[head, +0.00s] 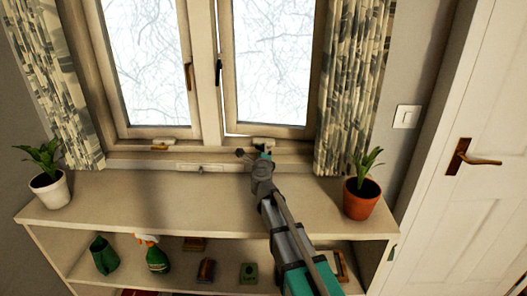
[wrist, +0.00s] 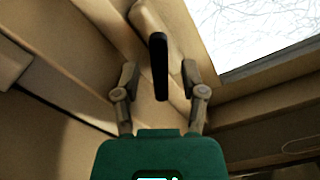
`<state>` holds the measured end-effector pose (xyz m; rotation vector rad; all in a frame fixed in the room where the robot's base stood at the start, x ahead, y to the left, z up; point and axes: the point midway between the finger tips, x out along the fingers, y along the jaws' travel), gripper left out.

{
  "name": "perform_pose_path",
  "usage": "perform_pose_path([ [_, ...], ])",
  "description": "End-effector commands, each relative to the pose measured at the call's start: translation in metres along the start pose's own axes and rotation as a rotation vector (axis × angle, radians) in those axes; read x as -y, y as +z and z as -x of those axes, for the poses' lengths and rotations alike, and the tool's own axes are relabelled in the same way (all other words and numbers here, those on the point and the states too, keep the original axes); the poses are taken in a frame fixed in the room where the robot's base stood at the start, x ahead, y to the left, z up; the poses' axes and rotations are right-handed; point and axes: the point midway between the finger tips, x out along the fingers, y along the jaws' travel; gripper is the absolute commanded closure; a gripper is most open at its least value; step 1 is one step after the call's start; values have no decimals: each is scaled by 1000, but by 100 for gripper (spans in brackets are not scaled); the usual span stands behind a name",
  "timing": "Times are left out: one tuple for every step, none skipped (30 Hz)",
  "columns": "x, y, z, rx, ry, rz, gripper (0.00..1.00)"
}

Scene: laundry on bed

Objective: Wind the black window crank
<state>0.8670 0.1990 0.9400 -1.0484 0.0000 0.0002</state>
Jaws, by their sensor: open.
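The black window crank (wrist: 159,66) shows in the wrist view as an upright black bar in front of a pale mount on the window frame. My gripper (wrist: 160,78) is open, with one finger on each side of the bar. Gaps show between the bar and both fingers, so neither visibly touches it. In the head view my gripper (head: 256,153) is at the sill below the right window pane (head: 272,65). There my gripper and wrist largely hide the crank.
A black handle (head: 219,70) and a brown handle (head: 188,76) are on the window frames. A terracotta potted plant (head: 362,198) stands right of my arm, and a white potted plant (head: 50,190) far left. The shelf top (head: 150,200) between is mostly clear. Curtains flank the window.

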Motion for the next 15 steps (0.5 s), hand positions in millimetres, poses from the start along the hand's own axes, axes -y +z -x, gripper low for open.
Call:
perform_pose_path([
  [0, 0, -5, 0, 0, 0, 46],
  [0, 0, -6, 0, 0, 0, 46],
  [0, 0, -8, 0, 0, 0, 46],
  [0, 0, -8, 0, 0, 0, 46],
  [0, 0, -9, 0, 0, 0, 46],
  [0, 0, -9, 0, 0, 0, 46],
  [0, 0, -10, 0, 0, 0, 46],
  [0, 0, -10, 0, 0, 0, 46],
  [0, 0, -9, 0, 0, 0, 46],
  [0, 0, -9, 0, 0, 0, 46],
  [0, 0, -9, 0, 0, 0, 46],
  [0, 0, -9, 0, 0, 0, 46],
  [0, 0, -9, 0, 0, 0, 46],
  [0, 0, -9, 0, 0, 0, 46],
  [0, 0, -9, 0, 0, 0, 49],
])
